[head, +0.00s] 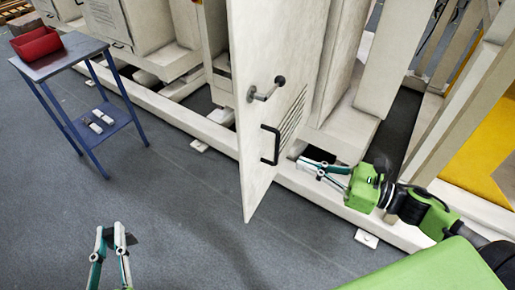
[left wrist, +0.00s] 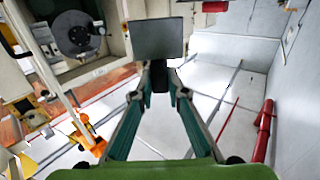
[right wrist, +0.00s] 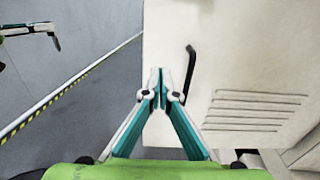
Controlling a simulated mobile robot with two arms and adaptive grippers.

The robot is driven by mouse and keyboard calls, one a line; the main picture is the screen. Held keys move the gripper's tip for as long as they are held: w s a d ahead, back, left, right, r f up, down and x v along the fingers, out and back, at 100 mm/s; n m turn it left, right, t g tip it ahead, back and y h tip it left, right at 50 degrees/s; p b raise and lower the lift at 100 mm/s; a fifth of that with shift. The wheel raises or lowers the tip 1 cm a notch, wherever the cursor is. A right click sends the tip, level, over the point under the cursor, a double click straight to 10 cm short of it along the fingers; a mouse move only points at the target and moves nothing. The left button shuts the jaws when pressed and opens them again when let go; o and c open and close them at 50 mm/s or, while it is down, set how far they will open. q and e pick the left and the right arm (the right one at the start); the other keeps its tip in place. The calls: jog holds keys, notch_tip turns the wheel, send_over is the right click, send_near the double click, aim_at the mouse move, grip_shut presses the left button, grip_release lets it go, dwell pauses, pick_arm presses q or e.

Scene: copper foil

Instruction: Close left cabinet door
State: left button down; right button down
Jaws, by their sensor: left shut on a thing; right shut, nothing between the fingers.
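A tall white cabinet door (head: 275,60) stands open, swung out over the floor. It has a black bar handle (head: 268,146), a grey lever (head: 266,90) and vent slits. In the right wrist view the door's face (right wrist: 235,50) and handle (right wrist: 190,72) fill the right part. My right gripper (head: 301,164) is shut and empty, on the right side of the door; its tips (right wrist: 162,76) appear just left of the handle. Whether they touch the door I cannot tell. My left gripper (head: 119,230) is low at the front left, away from the door, shut on a dark grey plate (left wrist: 158,38).
A blue-framed side table (head: 70,62) with a red bin (head: 36,44) stands at the upper left. White cabinets (head: 150,25) line the back on a pale base rail (head: 180,122). A yellow panel (head: 485,150) is at right.

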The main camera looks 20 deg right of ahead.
jog(key=p, duration=0.1)
send_near(250, 143)
jog(key=x, duration=0.5)
jog(key=shift+d, duration=0.1)
jog(key=shift+x, duration=1.1)
jog(key=shift+f, duration=0.15)
